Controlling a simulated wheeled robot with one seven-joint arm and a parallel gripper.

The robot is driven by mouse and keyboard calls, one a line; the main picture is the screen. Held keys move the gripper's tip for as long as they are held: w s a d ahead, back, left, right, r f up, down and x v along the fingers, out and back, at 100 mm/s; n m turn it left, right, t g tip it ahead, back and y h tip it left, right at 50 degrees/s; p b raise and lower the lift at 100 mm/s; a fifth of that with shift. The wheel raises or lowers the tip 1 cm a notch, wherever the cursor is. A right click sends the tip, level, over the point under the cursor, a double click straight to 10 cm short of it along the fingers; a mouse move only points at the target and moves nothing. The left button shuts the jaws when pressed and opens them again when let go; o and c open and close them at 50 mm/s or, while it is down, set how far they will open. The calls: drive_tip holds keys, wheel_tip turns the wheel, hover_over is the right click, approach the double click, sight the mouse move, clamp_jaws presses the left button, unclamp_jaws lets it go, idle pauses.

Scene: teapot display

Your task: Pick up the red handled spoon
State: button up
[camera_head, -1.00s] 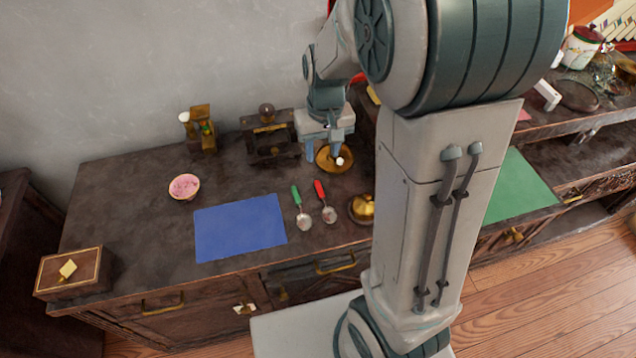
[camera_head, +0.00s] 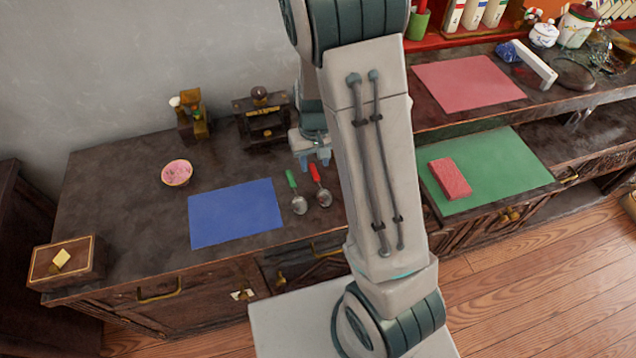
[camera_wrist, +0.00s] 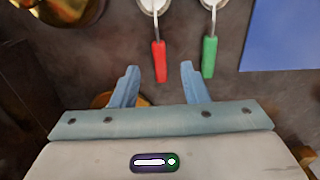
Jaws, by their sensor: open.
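The red handled spoon (camera_head: 320,186) lies on the dark counter, its red handle pointing toward the wall and its metal bowl toward the front. In the wrist view its red handle (camera_wrist: 159,62) reaches toward the space between my fingertips, and its bowl is cut off by the top edge. A green handled spoon (camera_head: 296,193) lies just left of it in the head view. My gripper (camera_head: 315,160) is open and empty, just beyond the end of the red handle. In the wrist view both fingers (camera_wrist: 160,70) show, apart; the height above the counter is hard to tell.
A blue mat (camera_head: 236,214) lies left of the spoons. A pink bowl (camera_head: 177,173), a wooden grinder (camera_head: 191,117) and a dark box-like stand (camera_head: 262,116) are farther back. Brass ware (camera_wrist: 62,10) shows close by in the wrist view. My arm hides the counter to the right.

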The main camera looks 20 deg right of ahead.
sight(315, 173)
wheel_tip(315, 173, down, 4)
drive_tip(key=shift+r, duration=0.2)
clamp_jaws()
drive_tip(key=shift+r, duration=0.15)
